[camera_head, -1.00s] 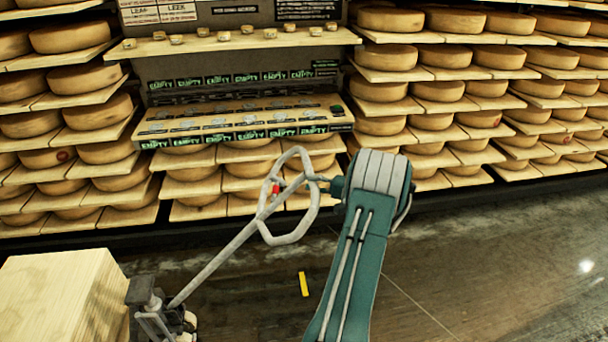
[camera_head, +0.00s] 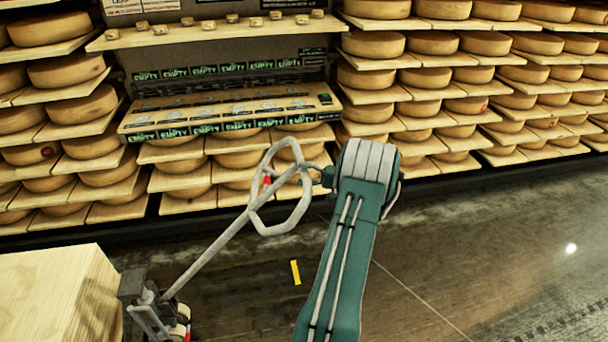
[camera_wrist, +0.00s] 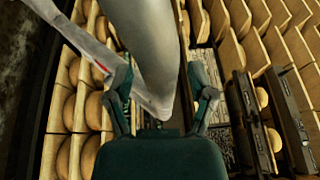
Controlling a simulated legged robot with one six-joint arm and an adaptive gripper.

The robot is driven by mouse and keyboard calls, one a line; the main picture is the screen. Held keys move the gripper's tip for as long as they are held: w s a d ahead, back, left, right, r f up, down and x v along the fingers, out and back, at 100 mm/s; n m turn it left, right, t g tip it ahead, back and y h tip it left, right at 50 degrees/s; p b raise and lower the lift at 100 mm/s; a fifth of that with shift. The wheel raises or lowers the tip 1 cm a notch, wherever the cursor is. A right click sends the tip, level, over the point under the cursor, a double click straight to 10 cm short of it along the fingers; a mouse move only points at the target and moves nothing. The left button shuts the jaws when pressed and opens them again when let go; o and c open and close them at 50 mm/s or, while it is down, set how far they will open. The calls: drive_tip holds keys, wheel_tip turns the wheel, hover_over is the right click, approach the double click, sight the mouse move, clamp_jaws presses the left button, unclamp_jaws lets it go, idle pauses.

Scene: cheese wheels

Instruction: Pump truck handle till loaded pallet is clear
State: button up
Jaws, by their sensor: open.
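The pallet truck handle (camera_head: 206,258) slants up and right from the truck base (camera_head: 150,308), ending in a grey loop (camera_head: 283,230) with a small red part. My gripper (camera_head: 316,177) is at the right side of the loop, close to its upper right bar. In the wrist view, my gripper (camera_wrist: 160,82) has its two fingers apart, with the thick grey bar of the handle (camera_wrist: 150,40) running between them. I cannot tell whether they touch it. A pale wooden block (camera_head: 50,295) stands at lower left beside the truck base. The forks and any pallet are hidden or out of view.
Racks of cheese wheels (camera_head: 370,77) on wooden boards line the back. A sloped display (camera_head: 230,112) with several "EMPTY" labels is behind the handle. A yellow strip (camera_head: 295,272) lies on the dark floor (camera_head: 450,260), which is clear at right.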

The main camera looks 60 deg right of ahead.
drive_tip(key=v, duration=1.2)
drive_tip(key=shift+f, duration=0.1)
drive_tip(key=shift+m+t, duration=0.3)
drive_tip(key=shift+t, duration=0.3)
drive_tip(key=x, duration=0.3)
drive_tip(key=a+x, duration=0.1)
drive_tip(key=x, duration=0.3)
drive_tip(key=f+x, duration=0.1)
drive_tip(key=x, duration=0.3)
drive_tip(key=shift+s+a, duration=0.1)
drive_tip(key=shift+a, duration=0.2)
clamp_jaws()
